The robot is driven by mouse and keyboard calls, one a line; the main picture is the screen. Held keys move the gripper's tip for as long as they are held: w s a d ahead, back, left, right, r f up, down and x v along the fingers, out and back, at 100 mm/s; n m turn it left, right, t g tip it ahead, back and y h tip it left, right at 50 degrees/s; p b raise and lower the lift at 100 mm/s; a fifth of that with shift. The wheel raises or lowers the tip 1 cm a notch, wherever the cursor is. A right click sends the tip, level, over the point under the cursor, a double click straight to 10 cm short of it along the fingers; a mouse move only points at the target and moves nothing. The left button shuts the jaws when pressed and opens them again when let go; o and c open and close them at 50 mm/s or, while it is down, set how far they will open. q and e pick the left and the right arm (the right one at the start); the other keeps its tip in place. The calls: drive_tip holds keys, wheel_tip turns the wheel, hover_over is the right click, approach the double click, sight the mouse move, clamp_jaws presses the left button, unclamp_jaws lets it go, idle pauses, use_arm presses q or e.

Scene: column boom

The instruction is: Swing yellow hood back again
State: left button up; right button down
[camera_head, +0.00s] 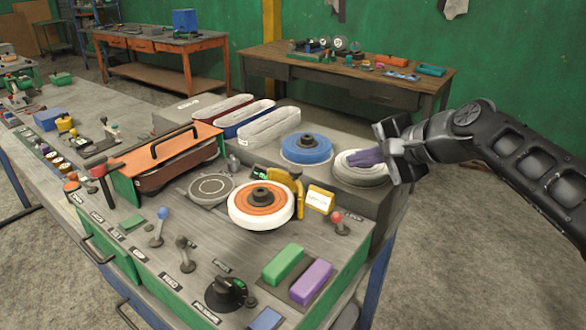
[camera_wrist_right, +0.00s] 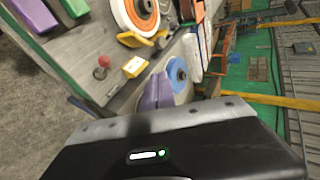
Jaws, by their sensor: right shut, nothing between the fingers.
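The yellow hood (camera_head: 291,184) stands at the back right of the white and orange wheel (camera_head: 262,205) on the bench. It also shows in the right wrist view (camera_wrist_right: 136,40), beside the same wheel (camera_wrist_right: 138,14). My right gripper (camera_head: 356,159) has purple fingers and is shut and empty. It is over the white wheel (camera_head: 362,170) at the right of the bench, to the right of the hood and apart from it. Its fingers show in the right wrist view (camera_wrist_right: 156,90). I cannot tell whether they touch the white wheel. My left gripper is not in view.
A yellow label block (camera_head: 320,199) and a red-knobbed lever (camera_head: 339,222) stand right of the hood. A blue wheel (camera_head: 305,149) is behind it. An orange cover with a black handle (camera_head: 167,155) is at the left. Free floor lies right of the bench.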

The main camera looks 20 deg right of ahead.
drive_tip(key=shift+s+a+f+n+g+y, duration=0.35)
drive_tip(key=shift+s+a+n+g+y, duration=0.05)
drive_tip(key=shift+s+a, duration=0.3)
drive_tip(key=shift+w, duration=0.1)
approach(301, 173)
wheel_tip(301, 173, down, 3)
drive_tip(key=w, duration=0.2)
drive_tip(key=w+a+p, duration=0.1)
drive_tip(key=w+a+f+p, duration=0.1)
drive_tip(key=shift+w, duration=0.35)
drive_tip(key=shift+w+d+f, duration=0.1)
